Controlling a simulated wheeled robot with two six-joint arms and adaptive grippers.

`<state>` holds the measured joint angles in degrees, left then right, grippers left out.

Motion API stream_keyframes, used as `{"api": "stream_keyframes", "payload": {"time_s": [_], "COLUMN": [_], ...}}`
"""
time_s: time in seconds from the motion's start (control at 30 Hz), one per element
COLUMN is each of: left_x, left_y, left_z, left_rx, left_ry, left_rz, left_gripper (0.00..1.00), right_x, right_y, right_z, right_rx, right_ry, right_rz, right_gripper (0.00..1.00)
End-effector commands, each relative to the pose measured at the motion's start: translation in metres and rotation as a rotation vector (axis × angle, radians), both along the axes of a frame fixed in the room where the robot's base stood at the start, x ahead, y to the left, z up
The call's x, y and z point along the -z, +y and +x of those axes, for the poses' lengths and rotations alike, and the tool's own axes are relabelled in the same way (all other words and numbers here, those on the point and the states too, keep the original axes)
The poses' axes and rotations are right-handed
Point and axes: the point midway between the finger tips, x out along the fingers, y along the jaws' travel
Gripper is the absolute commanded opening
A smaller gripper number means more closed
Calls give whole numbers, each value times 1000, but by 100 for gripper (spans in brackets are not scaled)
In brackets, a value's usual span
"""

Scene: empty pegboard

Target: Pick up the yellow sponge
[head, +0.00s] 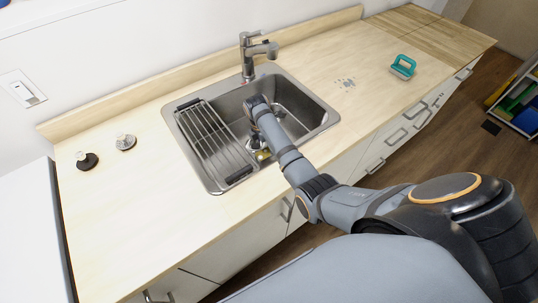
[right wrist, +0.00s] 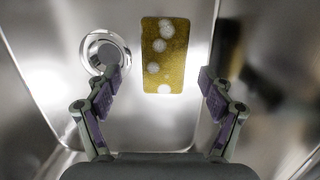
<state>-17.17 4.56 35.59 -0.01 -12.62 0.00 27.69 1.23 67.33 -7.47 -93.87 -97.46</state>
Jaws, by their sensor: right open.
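The yellow sponge (right wrist: 165,55) lies on the metal floor of the sink (head: 325,121). It is a mustard rectangle with several pale round spots. In the head view only a bit of the yellow sponge (head: 263,156) shows beside my forearm and gripper. My right gripper (right wrist: 160,80) is open and empty, pointing down into the sink. In the right wrist view the sponge lies beyond the fingertips, roughly centred between them, and no finger touches it. In the head view my right gripper (head: 256,144) is small and partly hidden by my arm. My left gripper is out of view.
A round drain (right wrist: 105,52) is left of the sponge in the wrist view. A wire rack (head: 212,140) covers the sink's left side, and a faucet (head: 255,52) stands behind. A teal-handled brush (head: 403,67) and two small knob-like items (head: 87,160) are on the counter.

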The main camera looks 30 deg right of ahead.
Motion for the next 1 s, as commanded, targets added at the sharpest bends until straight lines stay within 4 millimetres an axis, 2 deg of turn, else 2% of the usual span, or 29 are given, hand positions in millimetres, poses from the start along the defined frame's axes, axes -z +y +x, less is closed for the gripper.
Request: {"api": "stream_keyframes", "payload": {"time_s": [0.17, 0.3, 0.57, 0.87, 1.0], "left_x": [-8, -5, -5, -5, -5], "left_y": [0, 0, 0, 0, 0], "left_z": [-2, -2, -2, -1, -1], "left_rx": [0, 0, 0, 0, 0], "left_ry": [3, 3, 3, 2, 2], "left_rz": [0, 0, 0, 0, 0], "left_gripper": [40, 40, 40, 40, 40], "right_x": [27, 46, 49, 49, 49], "right_y": [-7, -9, -10, -9, -9], "right_z": [-5, -4, -4, -4, -4], "right_rx": [2, 1, 0, 0, 0], "right_ry": [6, 4, 1, 1, 1], "right_rz": [-1, 1, 0, 0, 0], "right_gripper": [81, 81, 80, 39, 37]}}
